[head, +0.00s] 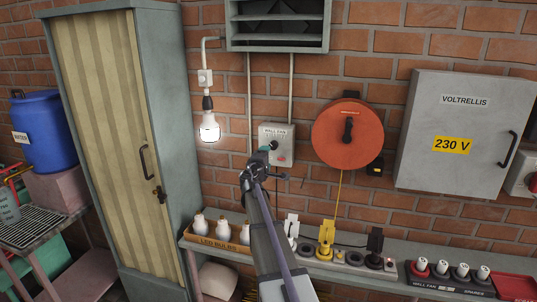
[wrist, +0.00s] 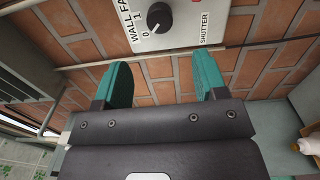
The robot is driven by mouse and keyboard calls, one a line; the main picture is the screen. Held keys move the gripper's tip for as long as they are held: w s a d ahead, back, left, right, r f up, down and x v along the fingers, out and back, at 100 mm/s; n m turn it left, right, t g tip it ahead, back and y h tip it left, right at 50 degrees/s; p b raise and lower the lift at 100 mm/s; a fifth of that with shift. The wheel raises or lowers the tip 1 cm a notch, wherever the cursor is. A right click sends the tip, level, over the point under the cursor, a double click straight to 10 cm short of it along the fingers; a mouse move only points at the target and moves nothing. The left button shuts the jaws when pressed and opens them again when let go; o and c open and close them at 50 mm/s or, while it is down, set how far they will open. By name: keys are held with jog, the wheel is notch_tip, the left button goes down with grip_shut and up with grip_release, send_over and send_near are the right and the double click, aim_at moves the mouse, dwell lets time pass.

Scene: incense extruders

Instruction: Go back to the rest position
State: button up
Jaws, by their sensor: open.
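My gripper (head: 268,157) is in front of the grey wall fan switch box (head: 284,133) on the brick wall in the head view. In the wrist view my gripper (wrist: 163,84) has its two teal fingers spread apart with nothing between them. The black round knob (wrist: 159,16) of the box is above and beyond the fingertips, apart from them. Its white line and the marks 0 and 1 show. In the head view my arm and gripper hide part of the box's left side.
A lit bulb (head: 209,127) hangs left of the box, and an orange cable reel (head: 347,134) is to its right. A shelf (head: 210,248) below bears a box of LED bulbs (head: 214,236), plugs and fuses. A tall cabinet (head: 172,120) stands at left, a grey 230 V cabinet (head: 462,110) at right.

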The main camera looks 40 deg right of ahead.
dwell(0.3)
jog(key=s+f+m+g, duration=0.4)
jog(key=s+m+g, duration=0.2)
jog(key=s, duration=0.2)
jog(key=s+a+f+m+g+y, duration=0.35)
jog(key=s+a+f+y, duration=0.25)
jog(key=s+a+f, duration=0.45)
jog(key=s+a+f+y, duration=0.1)
jog(key=s+a+y, duration=0.2)
jog(key=a, duration=0.7)
jog(key=s+a+f+n+g+y+b, duration=0.1)
jog(key=s+a, duration=0.3)
jog(key=a, duration=0.6)
jog(key=s+a+f+n+y, duration=0.1)
jog(key=s+a+y, duration=0.3)
jog(key=a, duration=0.7)
jog(key=shift+s+f+y, duration=0.15)
jog(key=shift+f+y, duration=0.15)
jog(key=shift+f, duration=0.4)
jog(key=shift+g, duration=0.25)
